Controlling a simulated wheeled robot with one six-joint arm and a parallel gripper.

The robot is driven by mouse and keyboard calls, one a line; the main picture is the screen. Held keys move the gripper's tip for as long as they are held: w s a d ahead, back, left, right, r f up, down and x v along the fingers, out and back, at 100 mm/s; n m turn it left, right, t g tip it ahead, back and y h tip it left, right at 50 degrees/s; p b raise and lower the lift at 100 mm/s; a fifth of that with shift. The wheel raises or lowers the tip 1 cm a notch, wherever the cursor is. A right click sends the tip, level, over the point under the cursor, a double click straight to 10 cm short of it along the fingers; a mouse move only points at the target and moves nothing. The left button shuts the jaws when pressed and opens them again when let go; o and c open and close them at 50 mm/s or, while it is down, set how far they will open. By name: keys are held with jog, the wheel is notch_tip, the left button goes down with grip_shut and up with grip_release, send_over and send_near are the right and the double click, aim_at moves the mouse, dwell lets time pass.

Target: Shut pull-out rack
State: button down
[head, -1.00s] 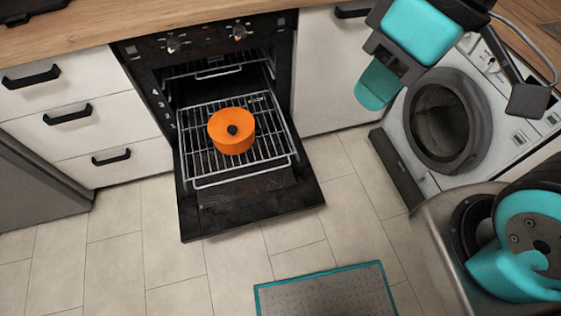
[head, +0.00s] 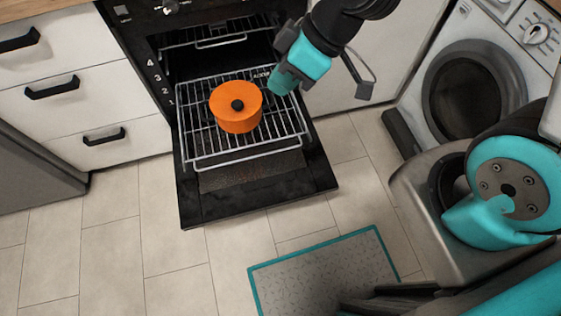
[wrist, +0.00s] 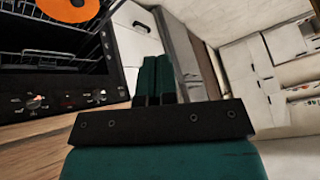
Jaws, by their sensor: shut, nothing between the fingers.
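The oven's wire rack (head: 246,153) is pulled out over the lowered oven door (head: 262,200). An orange lidded pot (head: 236,107) with a dark knob stands on the rack. My gripper (head: 282,84) is shut and empty, with its teal fingers near the rack's right side, to the right of the pot. I cannot tell whether it touches the rack. In the wrist view the shut fingers (wrist: 155,80) show in the middle, and part of the pot (wrist: 68,8) shows at the top left.
A second rack (head: 208,40) is higher inside the oven. White drawers (head: 75,95) stand to the left and a washing machine (head: 470,90) to the right. A teal-edged mat (head: 320,270) lies on the tiled floor in front. Floor to the left is clear.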

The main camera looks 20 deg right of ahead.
jog(key=d+f+n+t+h+b, duration=0.1)
jog(key=d+f+n+b, duration=0.15)
jog(key=f, duration=0.85)
jog(key=d+f+n+t+h+b, duration=0.15)
jog(key=f+b, duration=0.25)
jog(key=f, duration=0.7)
jog(key=d+f+n+t+b, duration=0.15)
jog(key=f+b, duration=0.25)
jog(key=f, duration=0.7)
jog(key=w+a+f+b, duration=0.2)
jog(key=w+f+b, duration=0.7)
jog(key=b, duration=0.4)
jog(key=shift+a, duration=0.15)
jog(key=shift+f+m, duration=0.1)
jog(key=shift+m, duration=0.15)
